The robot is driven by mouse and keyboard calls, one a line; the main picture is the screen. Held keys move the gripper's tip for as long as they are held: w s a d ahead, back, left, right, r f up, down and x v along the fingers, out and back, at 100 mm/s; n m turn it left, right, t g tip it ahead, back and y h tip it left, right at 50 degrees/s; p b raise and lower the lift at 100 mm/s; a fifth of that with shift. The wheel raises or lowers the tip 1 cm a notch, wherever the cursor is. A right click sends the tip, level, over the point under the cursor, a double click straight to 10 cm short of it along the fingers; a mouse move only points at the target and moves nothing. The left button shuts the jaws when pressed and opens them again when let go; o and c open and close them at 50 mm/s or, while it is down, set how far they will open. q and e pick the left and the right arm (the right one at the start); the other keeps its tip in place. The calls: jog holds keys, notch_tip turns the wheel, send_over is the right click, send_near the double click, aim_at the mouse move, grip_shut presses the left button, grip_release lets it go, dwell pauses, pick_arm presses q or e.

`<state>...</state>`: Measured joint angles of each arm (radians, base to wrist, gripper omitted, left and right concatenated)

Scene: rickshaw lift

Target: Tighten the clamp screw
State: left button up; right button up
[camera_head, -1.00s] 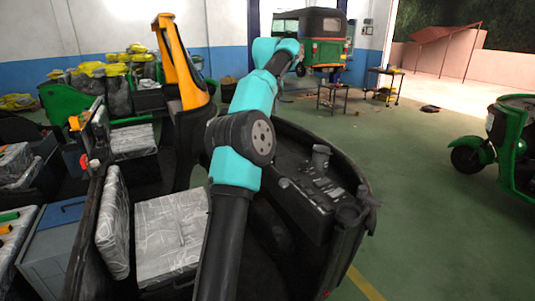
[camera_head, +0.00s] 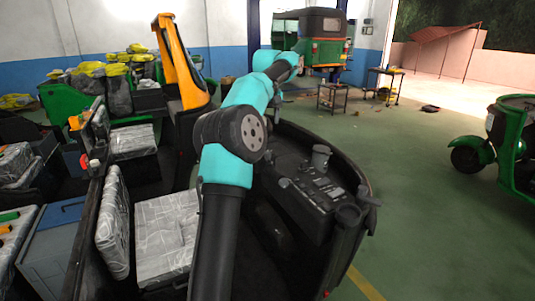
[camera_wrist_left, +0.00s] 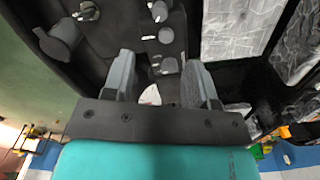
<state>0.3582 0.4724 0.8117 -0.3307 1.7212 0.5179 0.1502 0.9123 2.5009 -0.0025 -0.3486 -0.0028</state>
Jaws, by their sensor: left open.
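My left gripper (camera_wrist_left: 158,65) shows in the left wrist view, with its two grey fingers apart and nothing held between them. It is over a dark control panel (camera_wrist_left: 105,25) with several small knobs (camera_wrist_left: 164,35) with light faces. A small white piece (camera_wrist_left: 150,95) shows between the fingers near their base; I cannot tell what it is. No clamp screw can be told apart for certain. My right gripper is not in view.
Plastic-wrapped seats (camera_head: 165,235) lie left of the arm. A grey-blue box (camera_head: 52,250) stands at the lower left. An orange post (camera_head: 180,65) rises behind. A green rickshaw (camera_head: 515,145) stands at right, with clear green floor (camera_head: 420,220) before it.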

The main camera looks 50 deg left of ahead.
aim_at(268, 155)
pick_arm(q)
notch_tip(268, 155, down, 14)
jog(key=shift+r, duration=0.1)
dwell(0.5)
jog(key=shift+c, duration=0.3)
jog(key=c, duration=0.9)
jog(key=shift+o, duration=0.2)
jog(key=shift+m, duration=0.4)
jog(key=m, duration=0.9)
jog(key=shift+m, duration=0.4)
